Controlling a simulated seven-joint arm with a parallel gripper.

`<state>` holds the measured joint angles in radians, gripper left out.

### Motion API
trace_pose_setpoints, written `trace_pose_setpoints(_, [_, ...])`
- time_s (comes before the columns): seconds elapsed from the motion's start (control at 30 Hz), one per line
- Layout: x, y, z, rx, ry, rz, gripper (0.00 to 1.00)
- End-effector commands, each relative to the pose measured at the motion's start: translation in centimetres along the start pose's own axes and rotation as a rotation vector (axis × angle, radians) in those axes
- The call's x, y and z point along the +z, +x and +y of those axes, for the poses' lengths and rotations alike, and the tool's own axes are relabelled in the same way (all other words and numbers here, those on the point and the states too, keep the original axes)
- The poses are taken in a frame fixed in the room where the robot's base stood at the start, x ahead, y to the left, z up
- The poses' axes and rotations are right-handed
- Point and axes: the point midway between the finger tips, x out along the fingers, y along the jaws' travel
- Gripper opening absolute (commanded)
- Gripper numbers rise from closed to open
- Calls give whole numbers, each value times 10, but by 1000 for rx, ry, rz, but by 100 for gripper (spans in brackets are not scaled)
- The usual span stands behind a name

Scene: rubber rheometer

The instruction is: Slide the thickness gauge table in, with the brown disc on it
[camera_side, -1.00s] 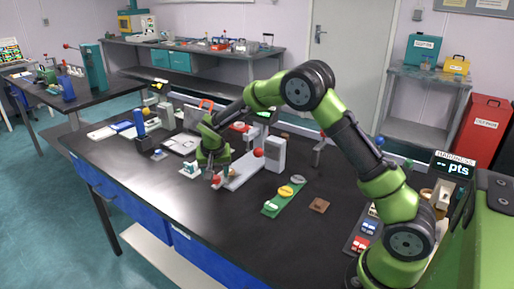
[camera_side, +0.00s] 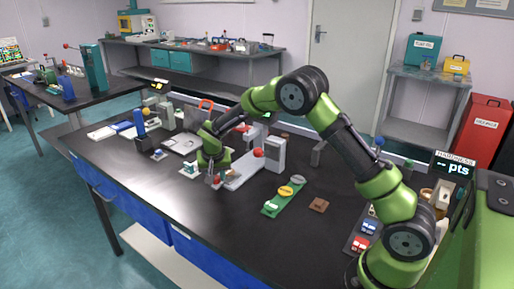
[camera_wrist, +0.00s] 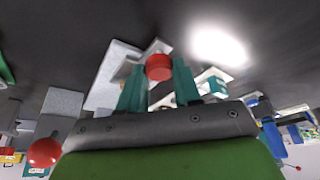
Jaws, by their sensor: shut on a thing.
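The thickness gauge is a pale unit with a grey upright block (camera_side: 274,154), a red ball and a long light base (camera_side: 246,171) reaching towards my gripper. My gripper (camera_side: 215,180) is low at the near end of this base. In the wrist view its teal fingers (camera_wrist: 160,85) are shut on a red knob (camera_wrist: 159,67), with the pale gauge parts (camera_wrist: 112,75) just beyond. The knob appears to be the handle of the gauge table; my fingers and wrist hide much of that table. I cannot clearly make out the brown disc on it.
A green strip (camera_side: 271,207) with round pads and a brown square plate (camera_side: 318,205) lie to the right. A small white-topped item (camera_side: 189,169) stands close left of my gripper. Other instruments stand further back left. The black bench front is clear.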

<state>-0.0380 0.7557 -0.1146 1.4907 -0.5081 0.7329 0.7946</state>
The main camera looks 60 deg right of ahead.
Motion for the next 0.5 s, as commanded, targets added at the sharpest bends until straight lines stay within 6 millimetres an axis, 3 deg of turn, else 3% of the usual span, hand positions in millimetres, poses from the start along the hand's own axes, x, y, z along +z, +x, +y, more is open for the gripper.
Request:
trace_pose_setpoints(0.17, [-3,1,4,1,2,0,0])
trace_pose_setpoints(0.5, [-46,18,49,1,4,1,0])
